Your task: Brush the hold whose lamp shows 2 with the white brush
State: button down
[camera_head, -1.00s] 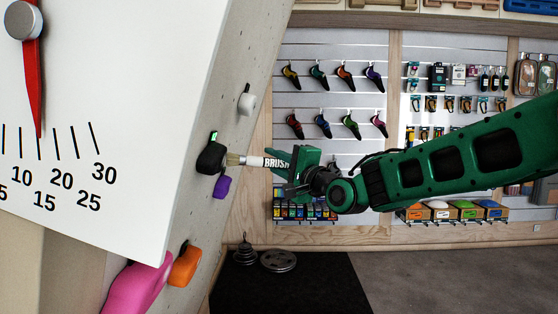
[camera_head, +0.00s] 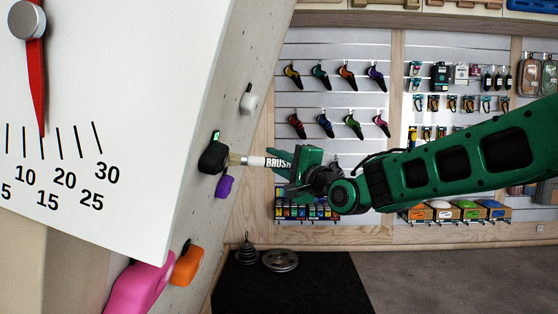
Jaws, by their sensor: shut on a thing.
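My gripper (camera_head: 291,165) is shut on the white brush (camera_head: 266,162), marked "BRUSH", and holds it about level. The brush's bristle end points left and meets or nearly meets the black hold (camera_head: 213,158) on the climbing wall. A small green-lit lamp (camera_head: 215,136) sits just above the black hold; its figure is too small to read. A white hold (camera_head: 248,100) is above, a purple hold (camera_head: 224,186) just below. An orange hold (camera_head: 186,265) and a large pink hold (camera_head: 139,287) are lower on the wall. No lamps can be made out at these.
A white dial board (camera_head: 110,60) with a red needle fills the upper left, close in front. Weight plates (camera_head: 280,261) lie on a black mat (camera_head: 300,292) below. A slatted wall with climbing shoes (camera_head: 321,75) and boxed gear stands behind my arm.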

jog(key=shift+s, duration=0.95)
jog(key=shift+w, duration=1.15)
jog(key=shift+s+a, duration=0.15)
jog(key=shift+s, duration=1.05)
jog(key=d+f, duration=0.1)
jog(key=d, duration=0.5)
jog(key=shift+f, duration=0.4)
